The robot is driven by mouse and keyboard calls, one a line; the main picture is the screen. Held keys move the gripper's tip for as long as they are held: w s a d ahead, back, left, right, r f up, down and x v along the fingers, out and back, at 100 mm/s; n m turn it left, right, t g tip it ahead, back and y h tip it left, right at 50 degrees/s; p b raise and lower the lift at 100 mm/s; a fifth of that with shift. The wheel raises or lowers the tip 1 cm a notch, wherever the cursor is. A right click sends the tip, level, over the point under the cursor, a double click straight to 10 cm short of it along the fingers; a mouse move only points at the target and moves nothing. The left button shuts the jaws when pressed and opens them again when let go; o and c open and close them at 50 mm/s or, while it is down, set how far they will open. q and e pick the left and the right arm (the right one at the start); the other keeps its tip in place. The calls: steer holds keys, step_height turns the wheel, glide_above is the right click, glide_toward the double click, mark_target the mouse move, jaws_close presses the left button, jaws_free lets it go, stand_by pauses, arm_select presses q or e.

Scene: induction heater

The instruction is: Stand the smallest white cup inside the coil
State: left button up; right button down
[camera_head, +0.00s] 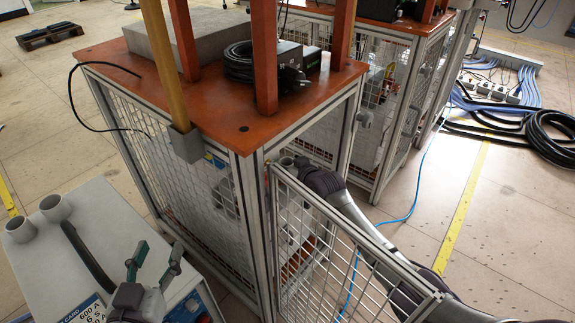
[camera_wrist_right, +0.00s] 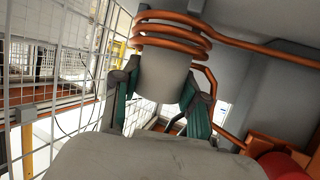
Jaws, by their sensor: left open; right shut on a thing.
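In the right wrist view my right gripper (camera_wrist_right: 165,92) is shut on a pale grey-white cup (camera_wrist_right: 164,76). The copper coil (camera_wrist_right: 171,42) has stacked loops at the cup's far end. The loops cover that end, so I cannot tell how deep the cup is in the coil. In the head view my right arm (camera_head: 325,182) reaches into the mesh cage, and the cage hides its gripper and cup. Two other white cups lie on the left table, one at the back (camera_head: 55,207) and one at the edge (camera_head: 21,229). My left gripper (camera_head: 153,262) is open and empty above that table.
The mesh door (camera_head: 345,250) stands open beside my right arm. The orange cage top (camera_head: 215,108) carries a grey block (camera_head: 190,38) and coiled black cable (camera_head: 240,62). In the right wrist view, wire mesh (camera_wrist_right: 50,75) is close on the left and a grey housing (camera_wrist_right: 255,80) on the right.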

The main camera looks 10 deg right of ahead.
steer(key=shift+s+f, duration=0.1)
steer(key=shift+f, duration=0.15)
steer(key=c, duration=0.6)
jaws_free()
steer(key=shift+o, duration=0.3)
